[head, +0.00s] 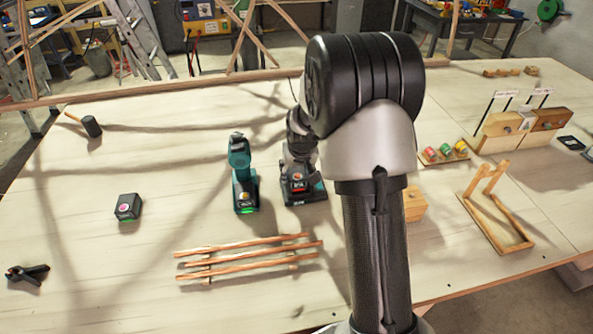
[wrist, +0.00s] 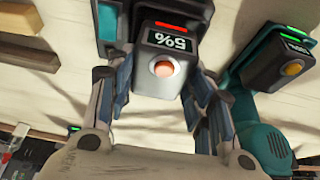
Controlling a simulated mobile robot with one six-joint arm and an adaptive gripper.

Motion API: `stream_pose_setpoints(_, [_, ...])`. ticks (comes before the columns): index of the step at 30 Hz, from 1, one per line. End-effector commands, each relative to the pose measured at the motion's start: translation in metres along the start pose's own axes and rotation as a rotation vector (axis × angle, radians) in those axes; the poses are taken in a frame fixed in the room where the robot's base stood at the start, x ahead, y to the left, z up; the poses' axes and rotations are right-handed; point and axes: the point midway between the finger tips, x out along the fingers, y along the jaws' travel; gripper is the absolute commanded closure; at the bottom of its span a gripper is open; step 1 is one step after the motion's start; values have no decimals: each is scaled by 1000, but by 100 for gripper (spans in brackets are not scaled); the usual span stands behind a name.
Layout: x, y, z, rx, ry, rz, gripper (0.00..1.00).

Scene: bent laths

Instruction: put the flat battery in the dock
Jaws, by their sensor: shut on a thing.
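The flat battery (wrist: 168,75), a grey block with a red-orange button, a red light bar and a "5%" display, sits between my gripper's fingers. My gripper (wrist: 160,105) is shut on it; in the head view my gripper (head: 298,150) points down over the dark block (head: 300,190). A dark part with teal edges (wrist: 110,20) lies directly behind the battery in the wrist view; I cannot tell whether the two are joined. I cannot make out the dock for certain.
A separate black battery-like block (head: 128,207) with a green light lies left. A wooden slat rack (head: 250,257) lies in front. A clamp (head: 27,273) and mallet (head: 88,125) lie far left. Wooden boxes (head: 500,132) and a wooden frame (head: 500,225) stand right. My arm hides the middle right.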

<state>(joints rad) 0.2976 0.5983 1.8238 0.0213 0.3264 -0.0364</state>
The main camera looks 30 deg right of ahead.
Motion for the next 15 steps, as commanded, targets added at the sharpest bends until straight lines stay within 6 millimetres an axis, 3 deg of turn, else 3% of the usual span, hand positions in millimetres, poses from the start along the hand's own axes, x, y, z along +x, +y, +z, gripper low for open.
stream_pose_setpoints(15, [8,0,2,0,2,0,87])
